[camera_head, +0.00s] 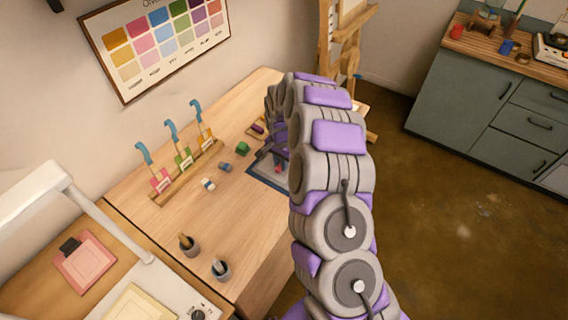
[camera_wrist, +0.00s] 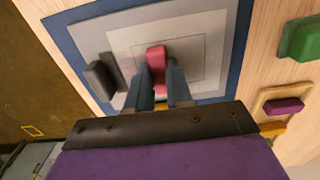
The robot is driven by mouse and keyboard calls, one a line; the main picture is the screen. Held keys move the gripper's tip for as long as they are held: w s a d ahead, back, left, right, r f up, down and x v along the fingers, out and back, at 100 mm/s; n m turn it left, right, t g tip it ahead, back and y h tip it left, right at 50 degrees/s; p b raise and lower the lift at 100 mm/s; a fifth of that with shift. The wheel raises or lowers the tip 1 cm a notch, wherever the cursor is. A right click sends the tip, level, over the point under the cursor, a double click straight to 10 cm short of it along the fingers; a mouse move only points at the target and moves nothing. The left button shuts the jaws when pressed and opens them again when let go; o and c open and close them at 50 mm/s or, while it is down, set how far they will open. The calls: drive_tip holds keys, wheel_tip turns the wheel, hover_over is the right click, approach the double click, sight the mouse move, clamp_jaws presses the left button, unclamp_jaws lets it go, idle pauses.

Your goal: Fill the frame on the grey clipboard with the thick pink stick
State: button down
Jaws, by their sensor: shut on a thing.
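The grey clipboard (camera_wrist: 118,40) lies flat on the table, with a blue border and thin nested outlines on its grey face. A dark grey block (camera_wrist: 99,80) is at its left side in the wrist view. My gripper (camera_wrist: 160,85) is over the clipboard, shut on the thick pink stick (camera_wrist: 156,58), whose end shows between the fingers inside the inner outline. I cannot tell whether the stick touches the sheet. In the head view my arm hides much of the clipboard (camera_head: 262,178); only its blue edge and part of its face show.
A green block (camera_head: 243,149) and a purple stick in a wooden holder (camera_wrist: 284,106) lie beside the clipboard. A rack with several blue-handled tools (camera_head: 186,172) stands at the back left.

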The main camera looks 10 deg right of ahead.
sight(271, 163)
drive_tip(key=shift+w+a+f+p, duration=0.15)
drive_tip(key=shift+w+a+p, duration=0.15)
drive_tip(key=shift+w+a, duration=1.55)
drive_tip(key=shift+d, duration=0.1)
drive_tip(key=shift+s, duration=0.1)
drive_tip(key=shift+s+d+p, duration=0.25)
drive_tip(key=shift+s+p, duration=0.1)
drive_tip(key=shift+p, duration=0.05)
drive_tip(key=shift+s+d+r+p, duration=0.2)
drive_tip(key=shift+s+d+p, duration=0.15)
drive_tip(key=shift+s+d, duration=0.7)
drive_tip(key=shift+s+d+f+p, duration=0.15)
drive_tip(key=shift+s+d+p, duration=0.3)
drive_tip(key=shift+s+d, duration=0.85)
drive_tip(key=shift+w+a, duration=0.1)
